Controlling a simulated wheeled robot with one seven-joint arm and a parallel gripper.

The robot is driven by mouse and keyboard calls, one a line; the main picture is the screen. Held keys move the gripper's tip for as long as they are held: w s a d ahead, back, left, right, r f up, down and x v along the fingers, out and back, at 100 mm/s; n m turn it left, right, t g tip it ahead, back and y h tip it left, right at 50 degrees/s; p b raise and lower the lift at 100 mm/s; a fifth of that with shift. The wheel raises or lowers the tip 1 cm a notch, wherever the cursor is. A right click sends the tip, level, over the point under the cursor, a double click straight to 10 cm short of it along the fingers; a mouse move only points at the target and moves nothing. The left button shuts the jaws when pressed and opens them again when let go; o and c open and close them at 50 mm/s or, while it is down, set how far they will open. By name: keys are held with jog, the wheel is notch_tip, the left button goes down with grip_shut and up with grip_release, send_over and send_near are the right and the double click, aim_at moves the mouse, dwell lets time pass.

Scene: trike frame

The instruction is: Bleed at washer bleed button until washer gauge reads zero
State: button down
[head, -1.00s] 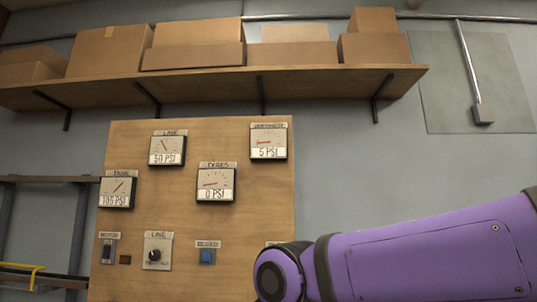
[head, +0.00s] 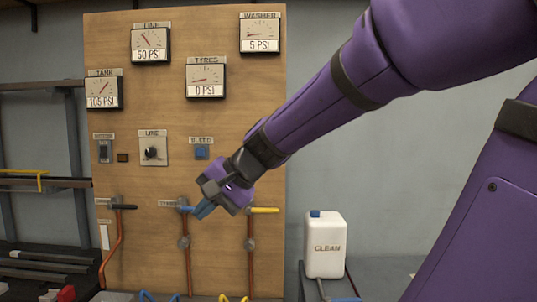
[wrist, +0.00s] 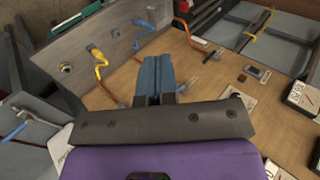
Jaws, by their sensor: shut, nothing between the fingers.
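The washer gauge (head: 260,35) is at the top right of the wooden panel and reads 5 PSI. A blue button (head: 201,152) under a BLEED label sits mid-panel. No button labelled for the washer shows; my arm covers the panel to the right of the blue button. My gripper (head: 204,210) is in front of the panel, below the blue button, by the row of valve handles. Its blue fingers are together and empty, as the wrist view (wrist: 154,78) also shows. I cannot tell whether it touches the panel.
The line gauge (head: 151,43) reads 50 PSI, the tank gauge (head: 104,90) 105 PSI and the tyres gauge (head: 206,78) 0 PSI. A line knob (head: 152,152) and a yellow valve handle (head: 264,210) are close by. A white CLEAN jug (head: 325,246) stands right of the panel.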

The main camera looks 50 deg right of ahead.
jog(key=w+d+r+m+t+h, duration=0.2)
jog(key=d+m, duration=0.3)
jog(key=d, duration=0.4)
jog(key=w+d+r+m+t+h, duration=0.1)
jog(key=w+d+m+t, duration=0.3)
jog(key=d, duration=0.6)
jog(key=w+d+r+m+t+h, duration=0.2)
jog(key=w+d+m+t+h, duration=0.1)
jog(key=d+m, duration=0.5)
jog(key=shift+w+d+r+t, duration=0.3)
jog(key=shift+d+t, duration=0.1)
jog(key=shift+d, duration=0.85)
jog(key=w+d, duration=0.5)
jog(key=d, duration=0.1)
jog(key=shift+w+d, duration=0.3)
jog(key=shift+d, duration=0.05)
jog(key=shift+w, duration=0.1)
jog(key=shift+w+d, duration=0.15)
jog(key=shift+d, duration=0.15)
jog(key=shift+w+d, duration=0.35)
dwell(2.4)
